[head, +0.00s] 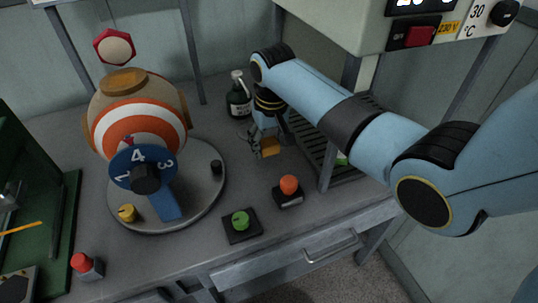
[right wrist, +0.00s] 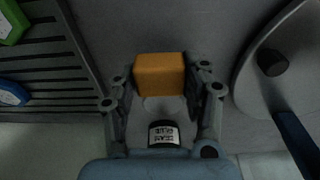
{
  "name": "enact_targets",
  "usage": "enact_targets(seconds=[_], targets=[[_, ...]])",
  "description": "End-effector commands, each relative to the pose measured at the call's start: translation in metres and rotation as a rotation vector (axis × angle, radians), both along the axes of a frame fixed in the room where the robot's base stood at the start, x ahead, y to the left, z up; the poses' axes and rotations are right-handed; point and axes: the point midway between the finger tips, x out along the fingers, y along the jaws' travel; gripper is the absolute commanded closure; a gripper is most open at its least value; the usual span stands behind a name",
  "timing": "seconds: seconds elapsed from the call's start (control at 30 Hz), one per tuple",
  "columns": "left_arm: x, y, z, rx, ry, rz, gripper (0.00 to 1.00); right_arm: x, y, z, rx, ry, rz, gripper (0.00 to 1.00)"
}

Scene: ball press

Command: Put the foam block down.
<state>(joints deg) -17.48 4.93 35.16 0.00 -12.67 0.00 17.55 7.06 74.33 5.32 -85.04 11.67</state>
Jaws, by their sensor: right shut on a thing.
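An orange foam block (right wrist: 160,75) sits between the fingertips of my right gripper (right wrist: 160,82). I cannot tell whether the block touches the table. My right gripper is shut on it. My left gripper is not in view.
A dark bottle (head: 238,98) stands behind the gripper. A slatted rack (head: 325,150) is at its right. A round grey turntable (head: 205,190) with a striped ball is at left. Red (head: 289,187) and green (head: 240,221) buttons stand in front.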

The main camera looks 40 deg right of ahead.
Motion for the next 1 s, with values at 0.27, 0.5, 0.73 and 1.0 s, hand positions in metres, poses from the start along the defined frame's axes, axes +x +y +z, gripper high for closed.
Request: enact_targets(seconds=[0.27,0.5,0.73,1.0], targets=[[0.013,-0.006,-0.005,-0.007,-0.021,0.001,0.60,0.000,0.001,-0.037,0.001,0.001,0.000,0.79],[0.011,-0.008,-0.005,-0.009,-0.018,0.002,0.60,0.000,0.001,-0.041,0.001,-0.001,0.000,0.79],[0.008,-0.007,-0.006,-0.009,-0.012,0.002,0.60,0.000,0.000,-0.043,0.001,-0.001,0.000,0.49],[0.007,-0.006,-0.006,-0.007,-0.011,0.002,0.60,0.000,0.000,-0.043,0.001,0.000,0.000,0.30]])
